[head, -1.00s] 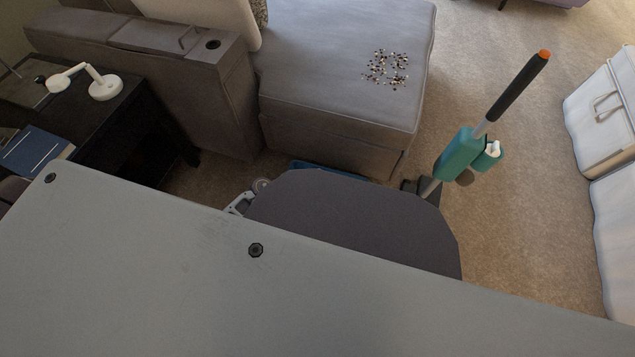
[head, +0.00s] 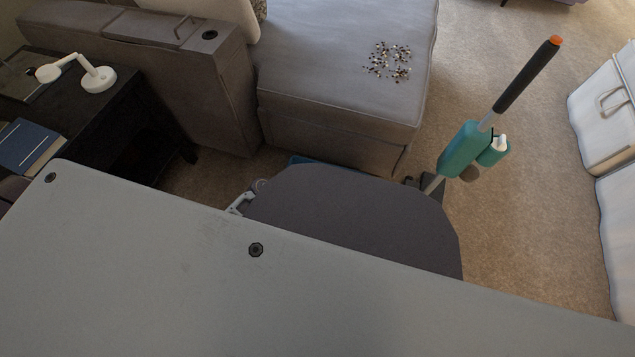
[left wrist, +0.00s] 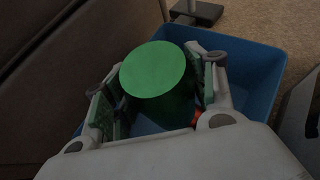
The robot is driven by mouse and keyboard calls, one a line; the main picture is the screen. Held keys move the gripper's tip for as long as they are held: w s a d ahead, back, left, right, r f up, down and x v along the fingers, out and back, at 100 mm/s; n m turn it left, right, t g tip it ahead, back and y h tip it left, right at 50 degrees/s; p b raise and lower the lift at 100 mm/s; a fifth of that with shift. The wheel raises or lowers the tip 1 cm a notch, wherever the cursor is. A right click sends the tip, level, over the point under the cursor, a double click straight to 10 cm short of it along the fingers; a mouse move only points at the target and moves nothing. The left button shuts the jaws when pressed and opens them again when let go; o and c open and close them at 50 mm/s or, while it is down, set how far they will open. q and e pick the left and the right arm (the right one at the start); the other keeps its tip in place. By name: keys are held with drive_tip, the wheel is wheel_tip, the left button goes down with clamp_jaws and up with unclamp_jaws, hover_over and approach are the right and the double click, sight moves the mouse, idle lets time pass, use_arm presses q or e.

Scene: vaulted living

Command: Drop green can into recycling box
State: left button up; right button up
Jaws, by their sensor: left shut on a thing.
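In the left wrist view my left gripper (left wrist: 157,92) is shut on the green can (left wrist: 153,68), with a finger on each side of it. The can's round green end faces the camera. The blue recycling box (left wrist: 258,68) lies behind and below the can, and its open inside shows around it. I cannot tell how high the can is above the box. In the head view only a sliver of the blue box (head: 299,160) shows, and a small part of my left gripper (head: 238,204) peeks out; my own body hides the can. My right gripper is not in view.
A grey sofa (head: 335,115) stands just behind the box. A teal stick vacuum (head: 465,145) stands to the right. A black side table (head: 125,120) with a white lamp (head: 98,80) and blue book (head: 28,148) is at left. Carpet (head: 530,180) is open at right.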

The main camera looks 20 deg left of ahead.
use_arm(q)
drive_tip(key=o, duration=0.8)
drive_tip(key=shift+o, duration=0.2)
drive_tip(key=shift+v, duration=0.9)
drive_tip(key=v, duration=1)
drive_tip(key=shift+r, duration=0.1)
